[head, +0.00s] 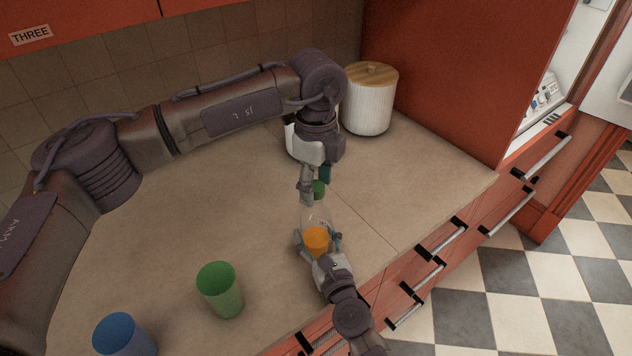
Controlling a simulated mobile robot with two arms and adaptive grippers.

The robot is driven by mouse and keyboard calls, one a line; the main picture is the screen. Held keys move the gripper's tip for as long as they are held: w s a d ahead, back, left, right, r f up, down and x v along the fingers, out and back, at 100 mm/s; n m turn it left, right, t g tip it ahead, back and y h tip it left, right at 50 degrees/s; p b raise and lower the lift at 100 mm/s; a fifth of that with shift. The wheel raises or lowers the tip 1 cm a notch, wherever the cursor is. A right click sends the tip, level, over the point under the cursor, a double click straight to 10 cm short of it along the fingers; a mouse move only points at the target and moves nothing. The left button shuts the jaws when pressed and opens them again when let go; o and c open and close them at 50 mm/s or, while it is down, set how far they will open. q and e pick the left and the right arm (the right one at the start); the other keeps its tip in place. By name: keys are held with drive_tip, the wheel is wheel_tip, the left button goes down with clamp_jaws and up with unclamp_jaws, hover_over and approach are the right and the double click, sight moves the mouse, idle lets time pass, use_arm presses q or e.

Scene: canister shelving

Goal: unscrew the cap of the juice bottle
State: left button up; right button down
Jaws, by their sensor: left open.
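The juice bottle (314,216) stands upright on the beige counter near its front edge. It is clear, with orange juice in its lower part. Its green cap (319,187) is at the top. My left gripper (315,182) points down from above, with its open fingers at the cap, one on the left and one behind on the right. Whether they touch the cap is hard to tell. My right gripper (318,240) comes from the front edge, with its fingers on both sides of the bottle's lower part, shut on it.
A green cup (220,291) and a blue cup (124,336) stand at the front left. A white ribbed canister with a wooden lid (368,102) stands at the back, by the red panel. The right counter is clear.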

sight(316, 185)
use_arm(q)
wheel_tip(316, 185, up, 4)
drive_tip(key=shift+f, duration=0.1)
use_arm(e)
drive_tip(key=shift+f, duration=0.2)
use_arm(q)
drive_tip(key=shift+r, duration=0.35)
drive_tip(key=m, duration=0.7)
drive_tip(key=shift+r, duration=0.4)
drive_tip(key=m, duration=0.4)
drive_tip(key=r+m, duration=0.1)
drive_tip(key=m, duration=0.9)
drive_tip(key=shift+r, duration=0.4)
drive_tip(key=m, duration=0.5)
drive_tip(key=shift+r+m, duration=0.3)
drive_tip(key=shift+r, duration=0.05)
drive_tip(key=shift+f+m, duration=0.35)
drive_tip(key=shift+m, duration=0.05)
wheel_tip(316, 185, down, 7)
drive_tip(key=shift+f, duration=0.15)
